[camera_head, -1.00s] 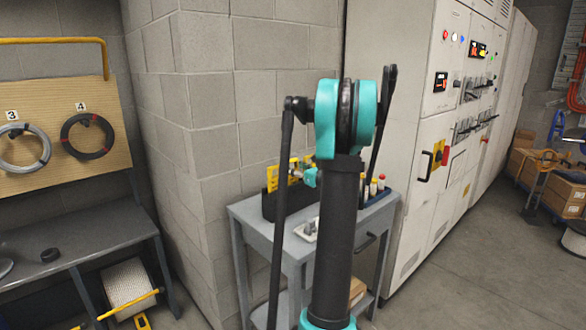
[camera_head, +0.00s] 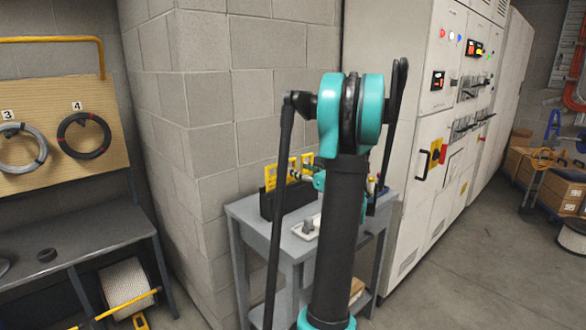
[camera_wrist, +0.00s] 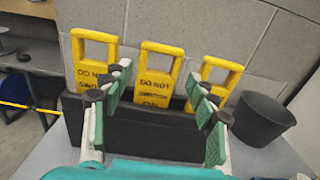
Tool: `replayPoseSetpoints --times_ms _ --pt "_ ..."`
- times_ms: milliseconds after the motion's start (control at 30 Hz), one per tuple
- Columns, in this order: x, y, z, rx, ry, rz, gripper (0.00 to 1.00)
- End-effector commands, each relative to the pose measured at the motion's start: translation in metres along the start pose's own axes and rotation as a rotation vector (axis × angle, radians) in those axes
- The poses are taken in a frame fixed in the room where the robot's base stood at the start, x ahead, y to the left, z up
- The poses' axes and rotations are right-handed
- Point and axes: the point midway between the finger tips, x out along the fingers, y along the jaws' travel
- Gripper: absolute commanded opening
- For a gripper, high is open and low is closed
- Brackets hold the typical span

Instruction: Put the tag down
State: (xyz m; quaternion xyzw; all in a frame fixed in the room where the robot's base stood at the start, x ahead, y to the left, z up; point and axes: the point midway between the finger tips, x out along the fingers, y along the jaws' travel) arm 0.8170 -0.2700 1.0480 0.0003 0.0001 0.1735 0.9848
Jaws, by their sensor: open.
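Three yellow "DO NOT" tags stand side by side at a black holder (camera_wrist: 75,125) on a small grey table: a left tag (camera_wrist: 93,50), a middle tag (camera_wrist: 160,68) and a right tag (camera_wrist: 215,78). My gripper (camera_wrist: 158,82) is open, its green-padded fingers on either side of the middle tag, with visible gaps. The fingers partly cover the left and right tags. In the head view the holder (camera_head: 277,203) and tags show small beside my arm, and my gripper is mostly hidden behind the arm.
The grey table (camera_head: 254,222) stands against a block wall. A dark round cup (camera_wrist: 262,118) is right of the holder. A white tray (camera_head: 307,229) lies on the tabletop. A tall electrical cabinet (camera_head: 412,150) is at right, and a workbench (camera_head: 85,238) at left.

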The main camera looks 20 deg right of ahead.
Motion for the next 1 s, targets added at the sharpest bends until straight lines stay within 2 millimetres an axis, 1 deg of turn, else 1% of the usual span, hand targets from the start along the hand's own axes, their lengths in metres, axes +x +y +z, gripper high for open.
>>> replayPoseSetpoints --times_ms 33,100,200,300,433,567,633,667,767,800,867,900,967,1000 --pt "-0.012 -0.001 0.000 0.000 0.000 -0.004 0.59" --pt "-0.026 -0.001 0.000 0.000 0.000 -0.003 0.59" --pt "-0.042 -0.001 0.000 0.000 0.000 -0.003 0.59" --pt "-0.054 0.000 0.000 0.000 0.000 -0.002 0.59" --pt "-0.061 0.000 0.000 0.000 0.000 0.000 0.59" --pt "-0.063 0.001 0.000 -0.002 0.002 0.002 0.59" --pt "-0.059 0.009 -0.003 -0.028 0.018 0.014 0.59" --pt "-0.057 0.017 -0.005 -0.052 0.034 0.025 0.59" --pt "-0.044 0.063 -0.023 -0.211 0.128 0.099 0.59" --pt "-0.040 0.089 -0.033 -0.309 0.179 0.147 0.59" --pt "-0.038 0.132 -0.053 -0.487 0.260 0.240 0.59" --pt "-0.040 0.162 -0.068 -0.619 0.312 0.313 0.59" --pt "-0.049 0.203 -0.090 -0.822 0.380 0.431 0.59" --pt "-0.058 0.227 -0.105 -0.958 0.417 0.514 0.59"
